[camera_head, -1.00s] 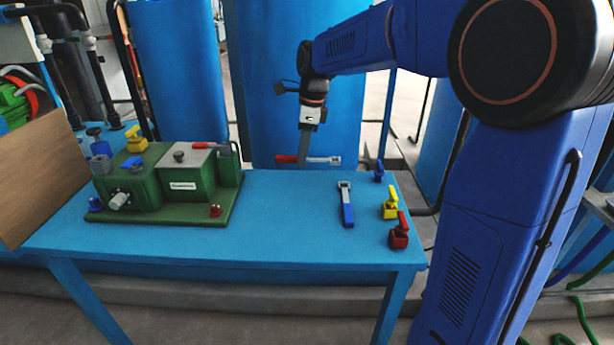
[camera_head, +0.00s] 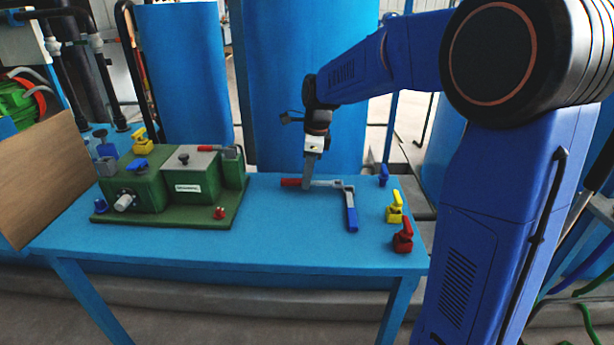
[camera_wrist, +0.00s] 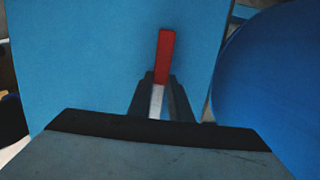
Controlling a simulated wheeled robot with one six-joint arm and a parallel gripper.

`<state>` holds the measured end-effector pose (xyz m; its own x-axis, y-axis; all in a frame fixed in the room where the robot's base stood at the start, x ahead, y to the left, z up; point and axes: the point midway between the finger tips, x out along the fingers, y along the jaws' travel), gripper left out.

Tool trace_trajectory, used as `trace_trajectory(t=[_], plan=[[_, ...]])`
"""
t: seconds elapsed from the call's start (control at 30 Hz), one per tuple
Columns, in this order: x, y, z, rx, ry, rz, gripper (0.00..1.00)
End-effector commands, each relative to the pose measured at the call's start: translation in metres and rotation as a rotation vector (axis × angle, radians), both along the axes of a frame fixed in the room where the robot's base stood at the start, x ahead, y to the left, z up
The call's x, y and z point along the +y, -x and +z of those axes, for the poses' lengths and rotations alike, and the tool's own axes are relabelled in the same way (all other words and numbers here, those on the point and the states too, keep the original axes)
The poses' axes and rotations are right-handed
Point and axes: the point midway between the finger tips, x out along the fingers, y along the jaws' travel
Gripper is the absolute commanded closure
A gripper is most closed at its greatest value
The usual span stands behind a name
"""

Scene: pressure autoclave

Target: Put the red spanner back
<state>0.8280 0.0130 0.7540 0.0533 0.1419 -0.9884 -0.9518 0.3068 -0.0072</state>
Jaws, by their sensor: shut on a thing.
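The red spanner (camera_head: 291,182) lies level across my gripper (camera_head: 307,186), its red handle to the left and its silver head to the right. My gripper is shut on its silver shank, at the table's far edge, low over or at the table top. In the wrist view the red handle (camera_wrist: 165,55) sticks out beyond the jaws (camera_wrist: 158,100). A blue-handled spanner (camera_head: 351,213) lies on the table to the right. The red spanner's head shows right beside that spanner's head; I cannot tell whether they touch or whether the red spanner rests on the table.
The blue table (camera_head: 270,225) is clear in the middle. A green autoclave model (camera_head: 165,185) stands on its left. Blue (camera_head: 384,175), yellow (camera_head: 395,207) and red (camera_head: 403,236) valve-like pieces stand along the right edge. A large blue tank (camera_head: 300,80) rises behind.

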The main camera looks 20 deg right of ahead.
Motion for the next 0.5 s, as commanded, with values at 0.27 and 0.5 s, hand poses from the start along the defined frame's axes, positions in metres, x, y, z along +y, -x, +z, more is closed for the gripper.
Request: trace_trajectory(t=[0.27, 0.5], plan=[[0.0001, -0.0002, -0.0067, 0.0, 0.0, 0.0, 1.0], [0.0001, -0.0001, -0.0093, 0.0, 0.0, 0.0, 0.75]])
